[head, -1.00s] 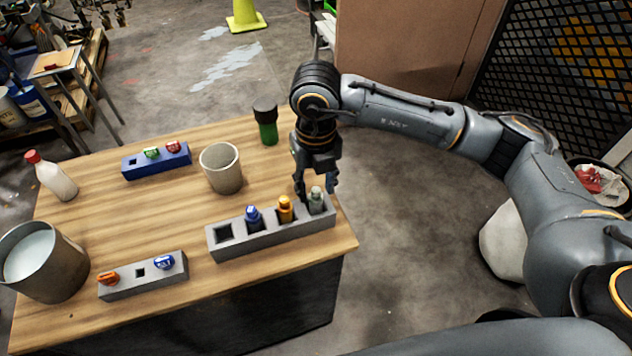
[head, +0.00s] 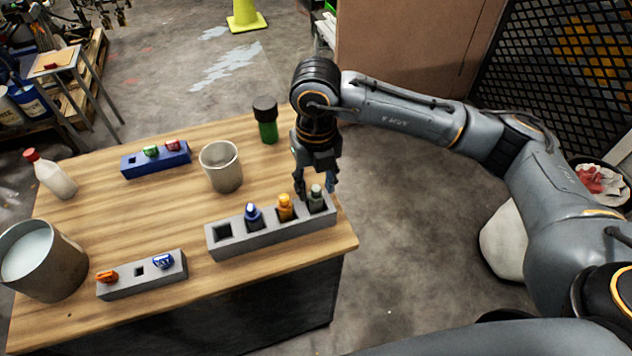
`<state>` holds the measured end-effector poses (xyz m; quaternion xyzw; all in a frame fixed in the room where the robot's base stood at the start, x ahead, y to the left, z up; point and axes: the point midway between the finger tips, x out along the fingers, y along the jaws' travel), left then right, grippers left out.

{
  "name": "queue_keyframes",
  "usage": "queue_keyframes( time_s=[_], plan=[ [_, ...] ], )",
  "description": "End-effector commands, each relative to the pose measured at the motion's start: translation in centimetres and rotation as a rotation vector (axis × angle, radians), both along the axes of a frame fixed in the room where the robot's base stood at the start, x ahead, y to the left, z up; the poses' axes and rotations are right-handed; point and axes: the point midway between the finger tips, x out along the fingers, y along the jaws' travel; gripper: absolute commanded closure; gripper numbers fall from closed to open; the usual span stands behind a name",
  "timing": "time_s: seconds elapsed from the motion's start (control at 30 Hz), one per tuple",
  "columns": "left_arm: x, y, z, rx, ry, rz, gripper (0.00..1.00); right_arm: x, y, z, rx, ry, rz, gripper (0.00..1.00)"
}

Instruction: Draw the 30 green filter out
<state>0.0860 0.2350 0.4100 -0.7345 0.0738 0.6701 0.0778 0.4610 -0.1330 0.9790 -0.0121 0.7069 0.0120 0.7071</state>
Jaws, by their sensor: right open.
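The long grey rack (head: 218,248) stands near the table's front right edge. Its leftmost slot is empty; the others hold a blue filter (head: 253,216), a yellow-orange filter (head: 285,207) and a grey-green filter (head: 316,197) at the right end. No number is readable on them. My right gripper (head: 315,187) is open and points down at the grey-green filter, one finger showing on each side of its top. I cannot tell whether the fingers touch it. My left gripper is not in view.
A metal cup (head: 221,168) and a dark-capped green bottle (head: 267,125) stand behind the rack. A blue rack (head: 131,168), a small grey rack (head: 122,289), a white bottle (head: 56,180) and a metal bucket (head: 62,270) stand left. The table's middle is clear.

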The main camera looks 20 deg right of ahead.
Motion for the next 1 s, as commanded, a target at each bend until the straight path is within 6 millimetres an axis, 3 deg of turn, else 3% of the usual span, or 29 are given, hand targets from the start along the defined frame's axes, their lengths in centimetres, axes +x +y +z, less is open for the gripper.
queue_keyframes(
  time_s=[0.03,0.23,1.0],
  plan=[
    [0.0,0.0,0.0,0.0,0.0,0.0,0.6,0.0,0.0,0.0,0.0,0.0,0.0,0.61],
    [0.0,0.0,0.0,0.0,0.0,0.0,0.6,0.0,0.0,0.0,0.0,0.0,0.0,1.0],
    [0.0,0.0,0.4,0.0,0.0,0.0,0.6,0.0,0.0,1.1,0.001,0.0,0.0,1.0]
  ],
)
